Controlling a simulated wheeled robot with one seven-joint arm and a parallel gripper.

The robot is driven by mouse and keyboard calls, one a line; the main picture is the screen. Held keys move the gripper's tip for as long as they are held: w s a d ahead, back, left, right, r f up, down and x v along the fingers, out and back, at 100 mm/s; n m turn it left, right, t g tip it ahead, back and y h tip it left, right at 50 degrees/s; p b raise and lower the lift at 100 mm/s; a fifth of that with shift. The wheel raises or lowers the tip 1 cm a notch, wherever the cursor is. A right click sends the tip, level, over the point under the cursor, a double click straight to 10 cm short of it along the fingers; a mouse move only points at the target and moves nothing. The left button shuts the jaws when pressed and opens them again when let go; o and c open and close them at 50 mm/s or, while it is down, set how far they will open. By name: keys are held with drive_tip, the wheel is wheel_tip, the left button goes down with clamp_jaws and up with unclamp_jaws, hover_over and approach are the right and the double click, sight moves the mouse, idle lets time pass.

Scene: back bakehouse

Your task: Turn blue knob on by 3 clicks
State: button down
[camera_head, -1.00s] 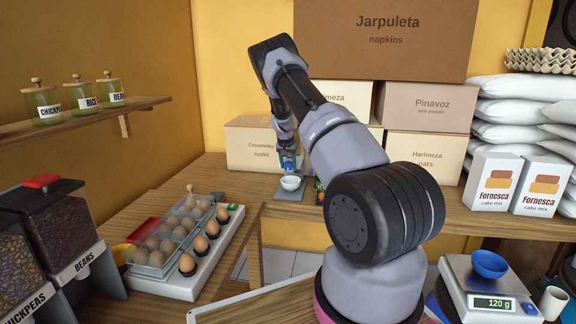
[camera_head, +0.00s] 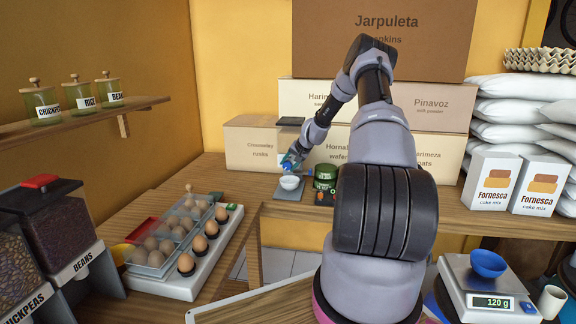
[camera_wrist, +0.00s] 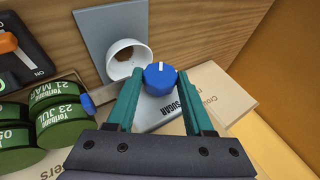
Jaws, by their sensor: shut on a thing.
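The blue knob (camera_wrist: 160,80) is a round cap with a white pointer line, which points roughly to the top of the wrist view. It sits on the front of a pale dispenser marked SUGAR (camera_wrist: 165,116). My gripper (camera_wrist: 159,77) has its teal fingers on either side of the knob and is shut on it. In the head view my gripper (camera_head: 291,164) is at the dispenser on the back counter, just above a white bowl (camera_head: 290,183). The knob is too small there to read its setting.
Green jars with date labels (camera_wrist: 59,123) stand close by, left of the gripper in the wrist view. An orange switch (camera_wrist: 7,42) is farther left. Cartons (camera_head: 251,146) stack behind the dispenser. An egg tray (camera_head: 206,262) lies in front to the left.

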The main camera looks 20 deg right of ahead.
drive_tip(key=t+y, duration=0.1)
drive_tip(key=m+t+y, duration=0.1)
drive_tip(key=f+t+y, duration=0.1)
drive_tip(key=y, duration=0.1)
drive_tip(key=shift+s+d+m+t, duration=0.2)
drive_tip(key=shift+d+m+t, duration=0.1)
drive_tip(key=shift+t, duration=0.1)
drive_tip(key=m+t+y, duration=0.1)
drive_tip(key=t+y, duration=0.2)
drive_tip(key=shift+f+t, duration=0.15)
drive_tip(key=shift+t, duration=0.15)
drive_tip(key=shift+m, duration=0.3)
drive_tip(key=shift+a+y, duration=0.1)
drive_tip(key=shift+y, duration=0.2)
drive_tip(key=shift+c, duration=1.4)
unclamp_jaws()
drive_tip(key=v, duration=1)
drive_tip(key=shift+s, duration=0.35)
